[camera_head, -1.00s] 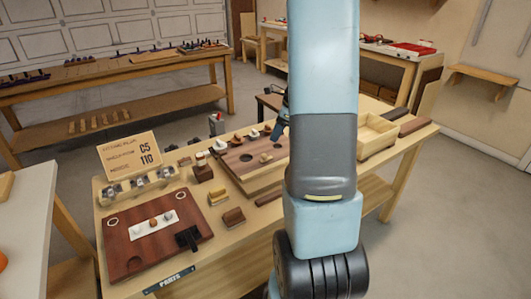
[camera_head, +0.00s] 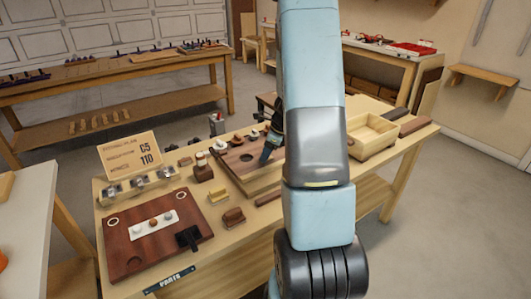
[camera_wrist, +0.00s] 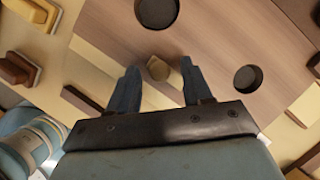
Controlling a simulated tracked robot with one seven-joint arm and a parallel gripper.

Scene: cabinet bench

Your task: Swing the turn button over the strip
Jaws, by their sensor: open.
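My gripper (camera_wrist: 158,76) is open, its two dark blue fingers pointing at a brown wooden board (camera_wrist: 215,40) with round holes. A small brown knob with a tan side (camera_wrist: 158,68) shows between the fingertips; I cannot tell whether they touch it. In the head view my gripper (camera_head: 268,156) is low over the same board (camera_head: 235,165), partly hidden by my arm. A white strip (camera_head: 152,224) with small knobs lies on a dark red board (camera_head: 125,250) at front left. A black piece (camera_head: 187,238) sits beside it. I cannot tell which piece is the turn button.
An open wooden box (camera_head: 372,138) stands right of my arm. Small wooden blocks (camera_head: 233,217) lie in front of the holed board. A sign (camera_head: 130,155) and metal parts (camera_head: 140,188) stand at the bench's left. My arm hides part of the bench.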

